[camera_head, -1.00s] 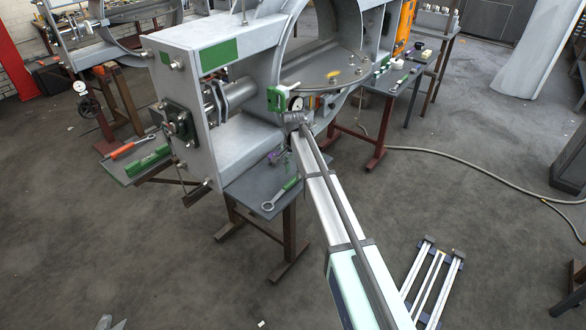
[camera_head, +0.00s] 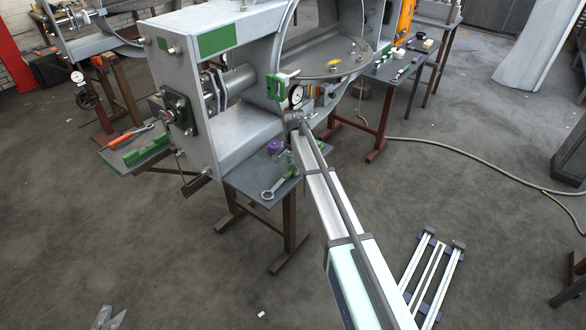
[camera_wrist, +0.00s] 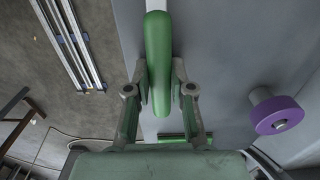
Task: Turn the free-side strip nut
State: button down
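A ring spanner with a green handle (camera_head: 285,187) lies on the small grey table below the frame, its ring end (camera_head: 267,195) toward the near left edge. In the wrist view the green handle (camera_wrist: 158,60) stands between the two fingers of my gripper (camera_wrist: 159,82). Both fingertips press close against its sides, so my gripper looks shut on it. The spanner's ring end is out of the wrist view. In the head view my arm partly hides the gripper. I cannot make out which fastener is the free-side strip nut.
A purple knob-like part (camera_wrist: 278,115) is right of the gripper, on the grey table (camera_head: 236,182). The large grey frame (camera_head: 207,92) and a dial gauge (camera_head: 295,95) stand close by. A rail rack (camera_head: 435,275) lies on the open floor at right.

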jog(key=shift+r, duration=0.1)
jog(key=shift+r+p, duration=1.4)
jog(key=shift+r, duration=1.55)
